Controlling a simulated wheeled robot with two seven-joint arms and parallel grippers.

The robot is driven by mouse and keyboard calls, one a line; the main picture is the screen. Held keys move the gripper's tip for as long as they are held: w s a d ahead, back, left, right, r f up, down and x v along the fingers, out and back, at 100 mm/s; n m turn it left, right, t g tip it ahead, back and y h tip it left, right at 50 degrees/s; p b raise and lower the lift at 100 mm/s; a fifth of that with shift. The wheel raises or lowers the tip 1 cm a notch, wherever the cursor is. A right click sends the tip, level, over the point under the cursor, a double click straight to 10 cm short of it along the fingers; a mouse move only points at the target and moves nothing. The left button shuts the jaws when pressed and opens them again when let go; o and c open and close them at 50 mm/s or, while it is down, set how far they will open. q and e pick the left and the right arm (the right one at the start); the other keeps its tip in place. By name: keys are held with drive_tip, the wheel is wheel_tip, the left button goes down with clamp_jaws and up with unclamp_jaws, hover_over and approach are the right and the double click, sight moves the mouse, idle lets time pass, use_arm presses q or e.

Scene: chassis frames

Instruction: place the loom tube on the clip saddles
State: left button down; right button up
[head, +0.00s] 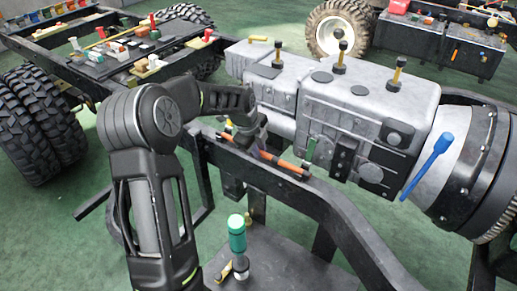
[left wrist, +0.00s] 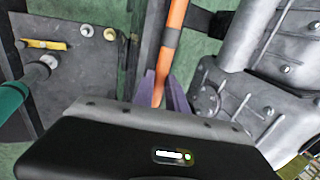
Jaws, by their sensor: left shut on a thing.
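The loom tube (head: 284,162) is a thin orange tube with dark bands, lying along the top of the dark chassis rail beside the grey engine. My left gripper (head: 257,152) points down over the rail and is shut on the tube. In the left wrist view the orange tube (left wrist: 176,18) runs up from between the purplish fingertips (left wrist: 163,92), with a grey band above them. The clip saddles cannot be clearly made out; the tube and gripper cover part of the rail. Whether the tube is seated or just above the rail cannot be told. My right gripper is out of view.
The grey engine block (head: 365,105) stands close behind the rail, with a blue-handled tool (head: 428,165) at its right. Below the rail, a dark plate (head: 285,262) carries a green-capped item (head: 237,235). Another chassis with small parts (head: 115,50) stands at back left.

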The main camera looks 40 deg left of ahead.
use_arm(q)
drive_tip(key=shift+f, duration=0.2)
drive_tip(key=c, duration=1.6)
unclamp_jaws()
drive_tip(key=shift+r, duration=0.1)
drive_tip(key=shift+r, duration=0.25)
drive_tip(key=v, duration=1.2)
drive_tip(key=shift+p, duration=0.3)
